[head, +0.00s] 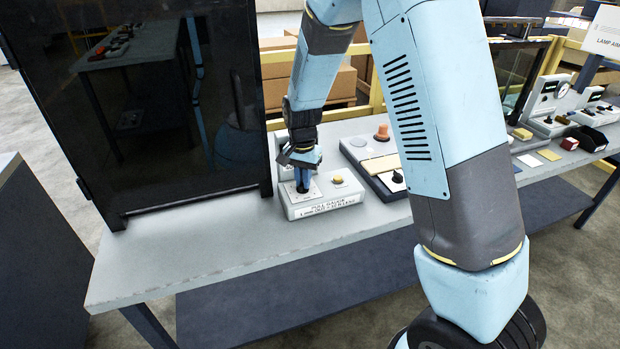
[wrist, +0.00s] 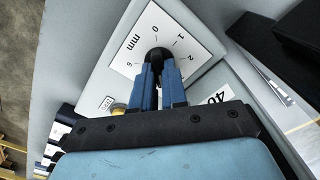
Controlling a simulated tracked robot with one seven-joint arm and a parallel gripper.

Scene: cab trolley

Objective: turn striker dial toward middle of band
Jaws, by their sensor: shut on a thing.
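A yellow button (head: 337,179) sits right of the gripper on the box.
A tall dark cabinet (head: 150,110) stands close on the left of the bench (head: 190,235). Another grey unit with an orange-brown knob (head: 382,132) stands to the right. Cardboard boxes (head: 278,75) are behind. The bench front is clear.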

